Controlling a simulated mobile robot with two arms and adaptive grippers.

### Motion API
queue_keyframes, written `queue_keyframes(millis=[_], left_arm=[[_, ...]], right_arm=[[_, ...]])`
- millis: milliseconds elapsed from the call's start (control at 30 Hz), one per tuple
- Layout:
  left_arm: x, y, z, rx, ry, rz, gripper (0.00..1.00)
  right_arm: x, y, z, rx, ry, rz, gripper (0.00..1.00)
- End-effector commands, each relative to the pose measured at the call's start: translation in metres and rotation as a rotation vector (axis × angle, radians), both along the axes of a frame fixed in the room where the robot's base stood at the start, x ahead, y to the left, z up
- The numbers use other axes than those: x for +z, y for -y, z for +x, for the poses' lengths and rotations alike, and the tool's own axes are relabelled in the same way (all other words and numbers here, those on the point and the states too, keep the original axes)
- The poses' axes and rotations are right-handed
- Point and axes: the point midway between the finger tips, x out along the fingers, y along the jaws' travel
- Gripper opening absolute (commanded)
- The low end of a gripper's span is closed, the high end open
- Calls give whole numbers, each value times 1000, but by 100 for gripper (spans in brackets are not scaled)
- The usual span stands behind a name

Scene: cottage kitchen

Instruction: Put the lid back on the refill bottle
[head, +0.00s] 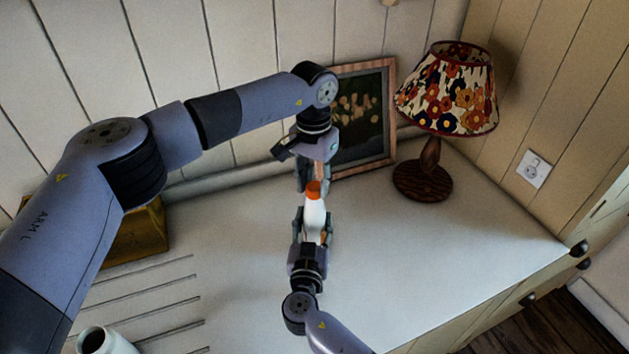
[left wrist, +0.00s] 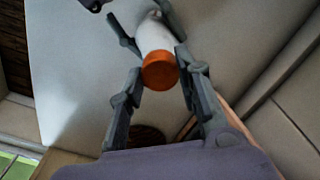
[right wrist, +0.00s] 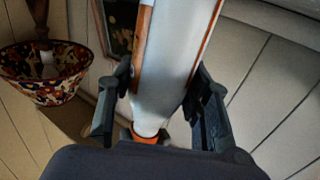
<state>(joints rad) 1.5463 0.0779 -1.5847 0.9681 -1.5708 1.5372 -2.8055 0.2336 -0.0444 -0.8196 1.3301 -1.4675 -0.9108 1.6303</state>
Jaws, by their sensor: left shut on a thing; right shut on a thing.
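The refill bottle (head: 314,216) is white and stands upright over the counter, held by my right gripper (head: 312,228), which is shut around its body. The orange lid (head: 313,189) is at the bottle's top, in line with it. My left gripper (head: 313,180) comes down from above and is shut on the lid. In the left wrist view the lid (left wrist: 160,71) lies between the left fingers, with the white bottle (left wrist: 153,35) directly behind it. In the right wrist view the bottle (right wrist: 170,60) is between the right fingers. Whether the lid is fully seated is hidden.
A lamp with a flowered shade (head: 452,92) and a framed picture (head: 386,150) stand behind, to the right. A wooden box (head: 145,235) and a white jar (head: 105,342) are on the left. The counter (head: 430,240) is clear on the right.

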Motion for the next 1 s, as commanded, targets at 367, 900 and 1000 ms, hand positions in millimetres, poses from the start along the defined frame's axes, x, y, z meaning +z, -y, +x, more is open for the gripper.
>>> queue_keyframes(millis=[367, 900, 1000], left_arm=[[1, 0, 1, 5, 4, 0, 42], [7, 0, 1, 5, 2, 0, 51], [19, 0, 1, 5, 2, -2, 51]], right_arm=[[0, 0, -1, 1, 0, 0, 0], [0, 0, 0, 1, 0, 0, 0], [0, 0, 0, 0, 0, 0, 0]])
